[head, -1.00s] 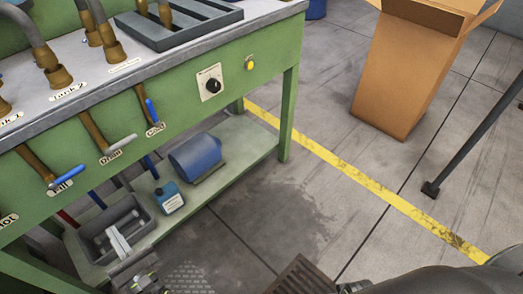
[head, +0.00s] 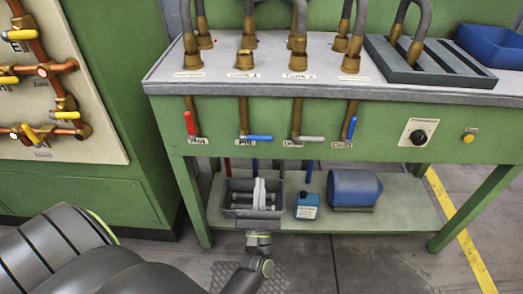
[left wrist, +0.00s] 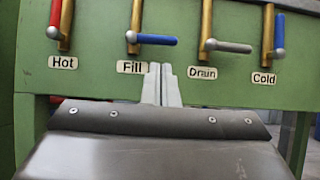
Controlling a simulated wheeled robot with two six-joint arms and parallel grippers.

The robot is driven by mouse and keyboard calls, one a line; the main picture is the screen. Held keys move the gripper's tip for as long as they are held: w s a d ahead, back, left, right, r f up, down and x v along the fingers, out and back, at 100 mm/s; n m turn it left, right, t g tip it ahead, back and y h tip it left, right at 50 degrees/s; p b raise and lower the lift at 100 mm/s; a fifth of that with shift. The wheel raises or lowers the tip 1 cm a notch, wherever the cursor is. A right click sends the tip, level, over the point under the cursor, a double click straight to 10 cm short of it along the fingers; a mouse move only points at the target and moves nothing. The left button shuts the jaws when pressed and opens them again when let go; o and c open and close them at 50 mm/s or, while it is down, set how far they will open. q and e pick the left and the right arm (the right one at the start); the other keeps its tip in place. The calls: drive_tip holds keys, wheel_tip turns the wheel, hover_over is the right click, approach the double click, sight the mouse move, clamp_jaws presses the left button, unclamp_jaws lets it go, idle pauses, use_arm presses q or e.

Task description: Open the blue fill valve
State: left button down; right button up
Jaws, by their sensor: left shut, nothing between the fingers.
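The blue fill valve handle (head: 259,138) lies horizontal, pointing right from its brass pipe above the "Fill" label on the green bench front. It also shows in the left wrist view (left wrist: 157,40), with the label (left wrist: 132,67) below it. My left gripper (head: 259,182) is shut and empty, its pale fingers pointing up below the handle. In the left wrist view the fingertips (left wrist: 160,68) sit just right of the Fill label and below the handle, apart from it in the picture. My right gripper is not in view.
Neighbouring handles are red Hot (head: 190,123), grey Drain (head: 312,138) and blue Cold (head: 351,128). A yellow-handled pipe panel (head: 90,95) stands left.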

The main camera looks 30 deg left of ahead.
sight(258, 138)
use_arm(q)
drive_tip(key=p+x, duration=0.2)
drive_tip(key=x, duration=0.7)
drive_tip(key=shift+w, duration=0.25)
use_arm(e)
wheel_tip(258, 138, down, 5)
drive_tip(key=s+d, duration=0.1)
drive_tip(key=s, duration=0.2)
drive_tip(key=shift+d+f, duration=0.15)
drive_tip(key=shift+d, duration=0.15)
use_arm(q)
drive_tip(key=shift+r, duration=0.1)
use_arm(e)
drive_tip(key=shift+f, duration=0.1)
